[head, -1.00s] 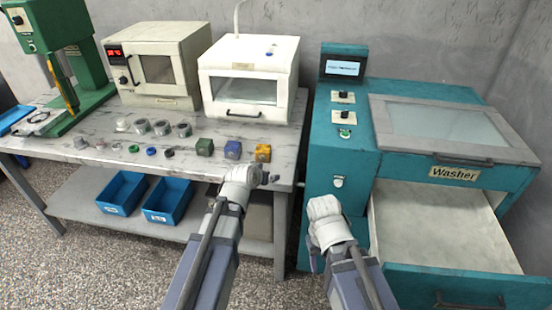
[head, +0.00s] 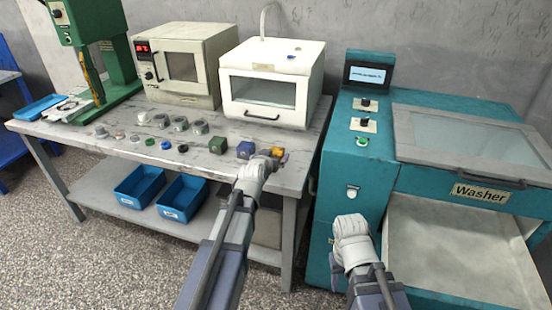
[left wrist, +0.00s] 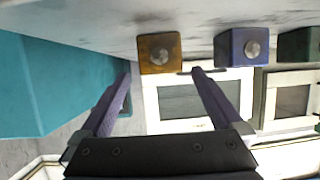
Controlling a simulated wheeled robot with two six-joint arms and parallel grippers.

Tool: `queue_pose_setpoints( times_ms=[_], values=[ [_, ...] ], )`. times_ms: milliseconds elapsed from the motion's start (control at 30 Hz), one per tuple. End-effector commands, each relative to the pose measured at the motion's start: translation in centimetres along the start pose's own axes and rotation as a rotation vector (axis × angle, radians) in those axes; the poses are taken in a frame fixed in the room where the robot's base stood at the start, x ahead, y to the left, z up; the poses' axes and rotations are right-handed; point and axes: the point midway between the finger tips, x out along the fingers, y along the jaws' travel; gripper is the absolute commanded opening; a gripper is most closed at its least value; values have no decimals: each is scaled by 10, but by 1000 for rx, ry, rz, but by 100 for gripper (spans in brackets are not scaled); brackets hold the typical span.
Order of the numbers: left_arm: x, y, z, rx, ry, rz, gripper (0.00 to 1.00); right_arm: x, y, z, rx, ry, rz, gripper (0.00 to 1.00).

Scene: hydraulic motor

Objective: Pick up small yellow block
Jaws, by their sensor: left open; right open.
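The small yellow block (head: 281,153) sits near the right end of the grey workbench (head: 110,147), partly hidden behind my left gripper in the head view. In the left wrist view the yellow block (left wrist: 160,54) looks orange-brown with a round metal knob on its face. My left gripper (head: 268,157) is at the bench edge by the block. In its wrist view the open fingers (left wrist: 161,75) spread to either side of the block's line, with the block apparently just beyond the tips. My right gripper (head: 350,232) is in front of the washer, empty, its fingertips mostly hidden.
A blue block (head: 245,149) and a green block (head: 218,145) stand left of the yellow one. Several small rings and parts lie further left. A white machine (head: 272,85) stands behind. The teal washer (head: 345,165) with an open drawer is on the right.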

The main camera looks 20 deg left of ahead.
Motion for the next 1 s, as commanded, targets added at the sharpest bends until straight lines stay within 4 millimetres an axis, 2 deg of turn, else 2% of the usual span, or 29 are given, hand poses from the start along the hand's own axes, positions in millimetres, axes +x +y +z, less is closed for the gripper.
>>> queue_pose_setpoints(
  times_ms=[400,633,1000],
  values=[
    [51,-2,6,0,-1,1,100,24,-2,-1,0,0,0,50],
    [51,-2,5,0,-1,0,100,23,-2,-1,0,0,0,50],
    [50,-2,5,0,-1,0,60,23,-2,-1,0,0,0,50]
  ],
)
